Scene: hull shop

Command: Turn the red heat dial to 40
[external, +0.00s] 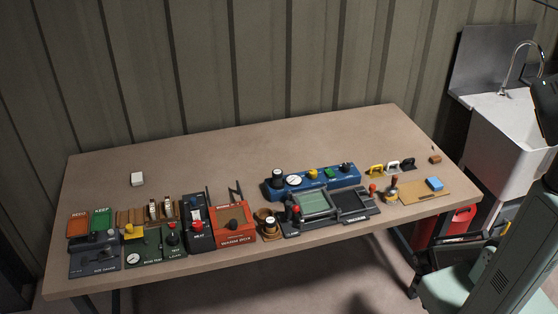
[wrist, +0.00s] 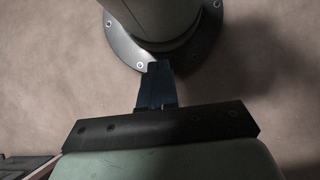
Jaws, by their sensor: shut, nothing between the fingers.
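A red dial (external: 197,226) sits on a dark panel with white lettering that seems to read HEAT, left of centre along the table's front edge. Its pointer and scale numbers are too small to read. My gripper (wrist: 158,68) shows in the wrist view with its dark blue fingers shut together and nothing between them. It is over bare floor beside my own round base, away from the dial. In the external view my arm is at the right edge, and I cannot make out the fingers there.
Left of the dial is a green panel (external: 144,246) with a gauge and another red knob (external: 171,225). Right of it is an orange box (external: 232,222). A blue panel (external: 320,181) and a screen unit (external: 314,203) stand farther right. The table's back half (external: 230,155) is mostly clear.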

